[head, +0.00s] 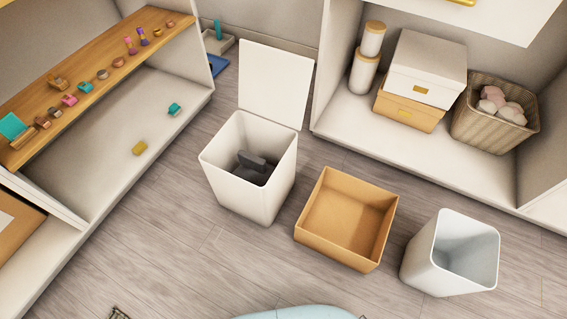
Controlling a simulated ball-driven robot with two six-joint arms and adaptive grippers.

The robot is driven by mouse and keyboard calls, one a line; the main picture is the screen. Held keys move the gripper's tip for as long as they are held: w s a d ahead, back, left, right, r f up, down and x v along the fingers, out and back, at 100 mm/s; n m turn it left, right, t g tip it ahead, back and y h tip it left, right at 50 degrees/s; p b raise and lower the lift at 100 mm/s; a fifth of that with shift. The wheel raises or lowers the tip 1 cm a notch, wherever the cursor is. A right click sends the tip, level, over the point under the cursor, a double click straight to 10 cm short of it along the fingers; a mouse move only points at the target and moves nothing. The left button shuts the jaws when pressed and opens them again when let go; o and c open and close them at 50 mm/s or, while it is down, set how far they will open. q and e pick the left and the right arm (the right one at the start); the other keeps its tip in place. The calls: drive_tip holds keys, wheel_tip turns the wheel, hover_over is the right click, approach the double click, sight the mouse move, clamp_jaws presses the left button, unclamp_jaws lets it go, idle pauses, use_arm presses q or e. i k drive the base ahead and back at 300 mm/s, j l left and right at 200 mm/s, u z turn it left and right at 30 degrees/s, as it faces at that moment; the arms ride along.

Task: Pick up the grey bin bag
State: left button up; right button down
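A dark grey bundle, which looks like the grey bin bag (254,164), lies inside a white square bin (240,196) in the middle of the view. The bin's white lid (275,84) stands open at its back. The bag's lower part is hidden by the bin walls, and a piece of it sticks up inside. The bag stays below the rim. Neither of my grippers can be made out in the head view.
An empty orange box (313,238) and an empty white bin (418,262) stand on the floor at right. A shelf with small charms (69,100) is at left. A cabinet holds boxes (428,68) and a wicker basket (475,128). Floor in front is mostly clear.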

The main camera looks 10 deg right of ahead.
sight(253, 169)
drive_tip(key=l+u, duration=0.25)
drive_tip(key=u, duration=0.15)
drive_tip(key=l+u, duration=0.4)
drive_tip(key=k+l+u, duration=0.1)
drive_tip(key=u, duration=0.3)
